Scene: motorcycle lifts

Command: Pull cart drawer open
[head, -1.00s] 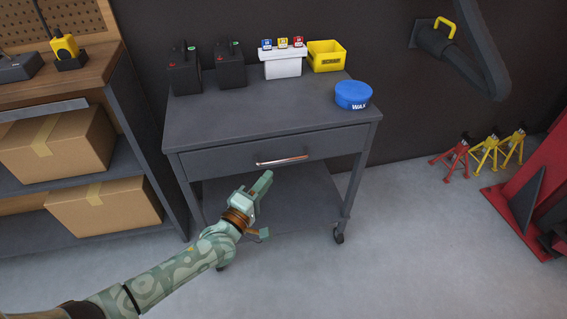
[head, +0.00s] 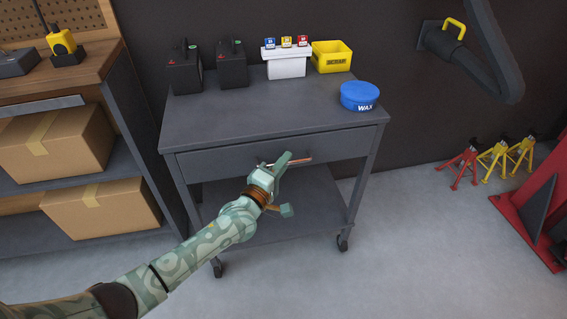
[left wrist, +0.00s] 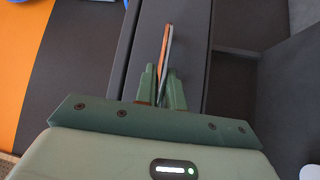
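The grey cart (head: 262,125) has one wide drawer (head: 225,162) under its top, and its front looks flush with the cart frame. A thin copper-coloured bar handle (head: 302,160) runs across the drawer front. My left gripper (head: 284,161) is at the handle and covers its middle in the head view. In the left wrist view, the handle (left wrist: 167,45) passes between the two green fingers (left wrist: 161,85). They sit close on both sides of it and look shut on it; the exact contact is hard to see. My right gripper is not in view.
On the cart top stand two black batteries (head: 184,70), a white holder (head: 287,65), a yellow bin (head: 331,57) and a blue wax tin (head: 360,96). A shelf with cardboard boxes (head: 55,140) is at the left. Red and yellow stands (head: 492,160) are at the right.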

